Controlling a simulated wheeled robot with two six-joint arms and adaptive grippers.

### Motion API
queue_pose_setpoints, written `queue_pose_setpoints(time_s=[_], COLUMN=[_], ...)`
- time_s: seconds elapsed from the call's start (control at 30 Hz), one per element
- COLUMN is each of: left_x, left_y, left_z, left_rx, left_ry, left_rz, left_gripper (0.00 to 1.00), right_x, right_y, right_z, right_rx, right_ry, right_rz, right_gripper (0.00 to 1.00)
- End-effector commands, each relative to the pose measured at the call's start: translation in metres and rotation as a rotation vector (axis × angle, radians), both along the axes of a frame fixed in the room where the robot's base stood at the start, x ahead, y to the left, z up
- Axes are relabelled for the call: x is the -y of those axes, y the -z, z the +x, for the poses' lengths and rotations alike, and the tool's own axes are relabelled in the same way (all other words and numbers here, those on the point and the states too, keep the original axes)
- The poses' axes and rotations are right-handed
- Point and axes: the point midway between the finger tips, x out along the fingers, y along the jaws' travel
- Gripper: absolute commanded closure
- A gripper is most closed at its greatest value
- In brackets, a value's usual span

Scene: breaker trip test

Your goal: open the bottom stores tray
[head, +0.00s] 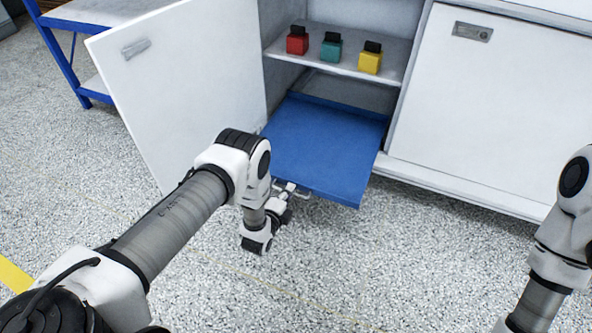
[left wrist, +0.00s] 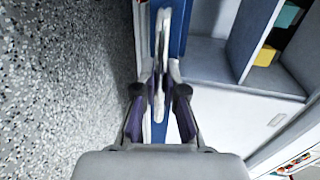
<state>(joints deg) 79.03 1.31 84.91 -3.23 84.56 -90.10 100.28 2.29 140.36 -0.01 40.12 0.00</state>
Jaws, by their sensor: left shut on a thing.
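The blue bottom stores tray (head: 325,150) sits low in the open cabinet, under the shelf, and sticks out past the cabinet front over the floor. My left gripper (head: 288,189) is at the tray's front edge, partly hidden by my own wrist in the head view. In the left wrist view its fingers (left wrist: 160,88) are closed around the pale bar handle (left wrist: 162,45) on the tray front. The tray's blue front (left wrist: 180,35) shows beside the handle. My right arm shows at the right edge of the head view, but its gripper is out of frame.
The white cabinet door (head: 180,80) stands open at the left of the tray. The shelf (head: 395,65) above holds a red block (head: 297,44), a teal block (head: 331,51) and a yellow block (head: 369,62). A closed door (head: 480,110) is at right. The speckled floor in front is clear.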

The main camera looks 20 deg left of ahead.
Motion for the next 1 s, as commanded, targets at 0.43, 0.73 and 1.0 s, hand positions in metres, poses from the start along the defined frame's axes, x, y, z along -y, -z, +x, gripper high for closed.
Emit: queue_pose_setpoints(time_s=[0.43, 0.73, 1.0], left_x=[0.0, 0.0, -0.001], left_y=[0.001, 0.001, 0.0], left_z=[-0.022, -0.021, -0.025], left_rx=[0.0, 0.0, -0.001], left_ry=[0.002, 0.001, 0.0], left_rz=[0.0, 0.0, 0.0], left_gripper=[1.0, 0.79, 0.79], right_x=[0.0, 0.0, 0.0], right_y=[-0.013, -0.013, -0.013], right_z=[0.0, 0.0, 0.0], right_rx=[-0.001, -0.001, -0.001], right_ry=[0.0, 0.0, 0.0], right_rz=[0.0, 0.0, 0.0], right_gripper=[0.6, 0.6, 0.6])
